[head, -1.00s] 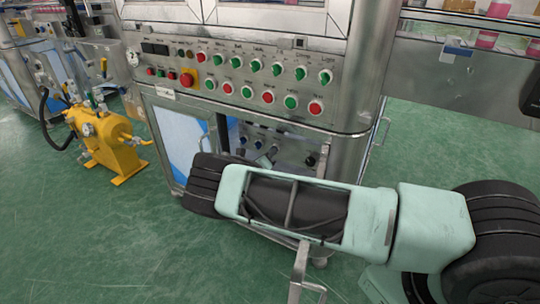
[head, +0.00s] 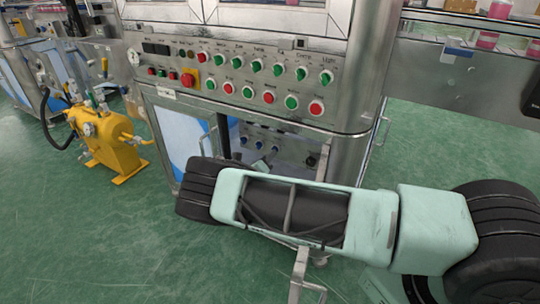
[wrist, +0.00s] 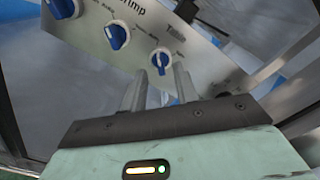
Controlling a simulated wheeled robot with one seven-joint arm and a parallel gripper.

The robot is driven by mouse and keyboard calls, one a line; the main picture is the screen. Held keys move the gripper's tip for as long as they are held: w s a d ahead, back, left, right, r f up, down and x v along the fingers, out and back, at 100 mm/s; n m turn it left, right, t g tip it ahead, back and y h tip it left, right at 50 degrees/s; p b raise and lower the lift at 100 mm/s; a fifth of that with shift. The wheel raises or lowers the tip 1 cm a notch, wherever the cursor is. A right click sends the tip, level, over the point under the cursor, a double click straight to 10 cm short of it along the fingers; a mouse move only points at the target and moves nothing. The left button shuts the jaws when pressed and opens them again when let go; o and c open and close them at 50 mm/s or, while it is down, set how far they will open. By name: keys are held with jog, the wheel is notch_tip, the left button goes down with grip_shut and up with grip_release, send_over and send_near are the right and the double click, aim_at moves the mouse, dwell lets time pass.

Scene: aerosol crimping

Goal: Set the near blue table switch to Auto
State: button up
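In the wrist view a blue rotary switch (wrist: 161,58) with a white pointer line sits on a grey metal panel (wrist: 190,30), under a label that seems to read "Table". Its pointer stands roughly upright in the picture. My gripper (wrist: 159,72) is open, its two metal fingers apart, with the switch showing between and just beyond the tips. I cannot tell whether they touch it. Two more blue switches, a middle one (wrist: 117,35) and an upper-left one (wrist: 63,7), are on the same panel. In the head view my gripper cannot be made out.
In the head view a steel cabinet (head: 345,85) carries a panel of green and red knobs (head: 255,66) and a red emergency button (head: 188,79). Its lower compartment is open, with small dark knobs inside. A yellow machine (head: 112,148) stands left. Green floor is clear in front.

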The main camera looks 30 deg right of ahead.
jog(key=p+v, duration=0.1)
jog(key=v, duration=1.4)
jog(key=shift+s+f, duration=0.1)
